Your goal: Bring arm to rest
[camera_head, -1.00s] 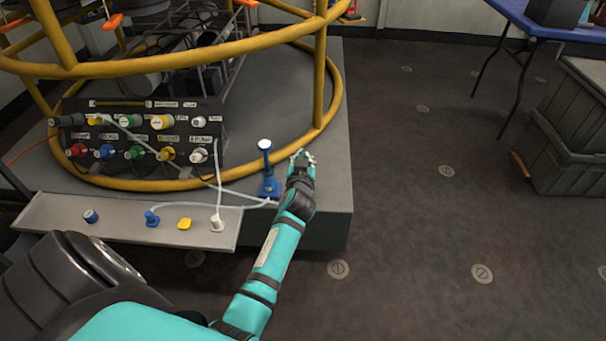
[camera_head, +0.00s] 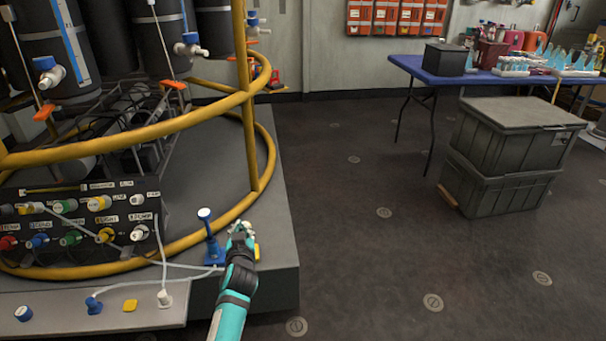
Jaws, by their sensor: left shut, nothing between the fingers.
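My left arm, teal with black bands, comes in from the bottom of the head view. My left gripper (camera_head: 241,229) is at its far end, shut and empty. It is above the right part of the grey platform (camera_head: 275,260), just right of a blue stand with an upright post (camera_head: 212,240). I cannot tell whether it touches the stand. A yellow piece (camera_head: 257,252) shows partly behind the gripper. My right gripper is not in view.
A yellow tubular frame (camera_head: 190,120) and a connector panel (camera_head: 85,225) with cables stand at left. A shelf (camera_head: 60,310) holds several connectors. Stacked grey crates (camera_head: 500,150) and a blue table (camera_head: 430,75) stand at right. Open floor (camera_head: 390,260) lies between.

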